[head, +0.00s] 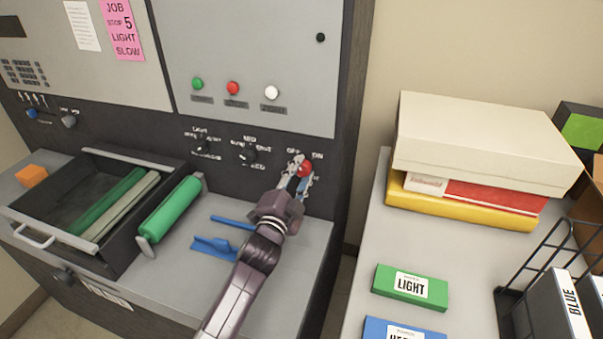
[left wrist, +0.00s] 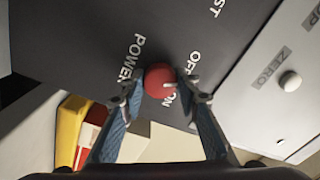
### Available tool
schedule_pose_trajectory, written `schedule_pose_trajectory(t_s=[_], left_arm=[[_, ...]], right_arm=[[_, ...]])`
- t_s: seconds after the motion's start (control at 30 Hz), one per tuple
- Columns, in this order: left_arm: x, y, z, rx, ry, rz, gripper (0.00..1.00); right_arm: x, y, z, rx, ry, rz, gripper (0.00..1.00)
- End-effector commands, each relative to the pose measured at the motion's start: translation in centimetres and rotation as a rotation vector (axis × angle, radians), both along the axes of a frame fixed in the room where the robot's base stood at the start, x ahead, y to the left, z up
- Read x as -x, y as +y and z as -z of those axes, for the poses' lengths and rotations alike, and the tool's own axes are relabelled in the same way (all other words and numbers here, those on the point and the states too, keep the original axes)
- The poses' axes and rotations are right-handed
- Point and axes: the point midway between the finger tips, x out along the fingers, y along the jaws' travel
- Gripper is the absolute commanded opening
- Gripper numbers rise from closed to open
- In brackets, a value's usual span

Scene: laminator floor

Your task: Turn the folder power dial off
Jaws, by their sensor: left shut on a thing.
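The folder power dial is a round red knob (head: 305,168) on the dark front panel of the machine, at the right end of a row of controls. In the left wrist view the dial (left wrist: 158,80) sits between white OFF, ON and POWER labels. A small pale mark on it lies on the side near ON, partly beside a fingertip. My left gripper (head: 300,178) reaches up to the panel and is shut on the dial. In the left wrist view its blue-padded fingers (left wrist: 160,92) stand on either side of the knob. My right gripper is not in view.
Black dials (head: 248,154) sit left of the red one. Below are an open dark tray (head: 125,260), a green roller (head: 172,210) and blue parts (head: 215,248). A side table at right holds a cream box (head: 480,140) and a green LIGHT box (head: 410,286).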

Motion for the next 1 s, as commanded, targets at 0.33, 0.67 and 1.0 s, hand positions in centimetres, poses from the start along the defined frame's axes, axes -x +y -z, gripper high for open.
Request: schedule_pose_trajectory(t_s=[0.33,0.67,1.0], left_arm=[[0.04,0.02,0.34,0.202,0.072,-0.002,0.05],[0.04,0.06,0.42,0.272,0.097,-0.003,0.05],[0.05,0.06,0.47,0.278,0.1,-0.003,0.05]], right_arm=[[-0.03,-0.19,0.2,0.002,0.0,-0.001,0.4],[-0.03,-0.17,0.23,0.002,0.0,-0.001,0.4],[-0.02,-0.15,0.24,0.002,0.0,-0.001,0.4]])
